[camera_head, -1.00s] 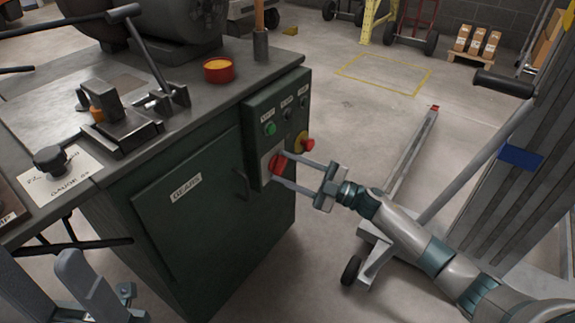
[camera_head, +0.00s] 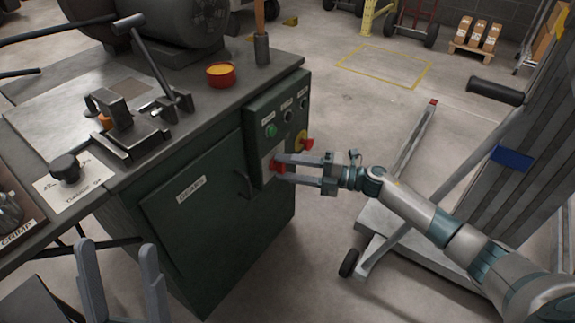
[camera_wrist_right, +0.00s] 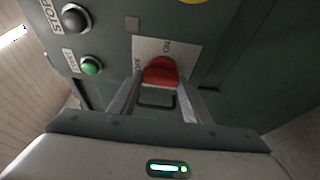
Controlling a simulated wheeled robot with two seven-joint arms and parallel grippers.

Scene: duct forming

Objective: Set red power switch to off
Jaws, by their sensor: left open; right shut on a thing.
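The red power switch (camera_head: 278,166) is a red knob on a pale plate, low on the green control panel (camera_head: 262,121) of the machine cabinet. In the right wrist view the red knob (camera_wrist_right: 160,72) sits between the fingertips, with ON and OFF lettering on the plate around it. My right gripper (camera_head: 282,168) is shut on the knob from the right; its fingers partly hide the knob in the head view. My left gripper (camera_head: 118,252) is open and empty at the lower left, in front of the cabinet.
Above the switch are a green button (camera_head: 271,131) and a red knob on yellow (camera_head: 303,144). A cabinet door with a handle (camera_head: 243,184) lies to the left. A wheeled lift (camera_head: 400,240) stands near my right arm. The bench holds a clamp tool (camera_head: 125,125).

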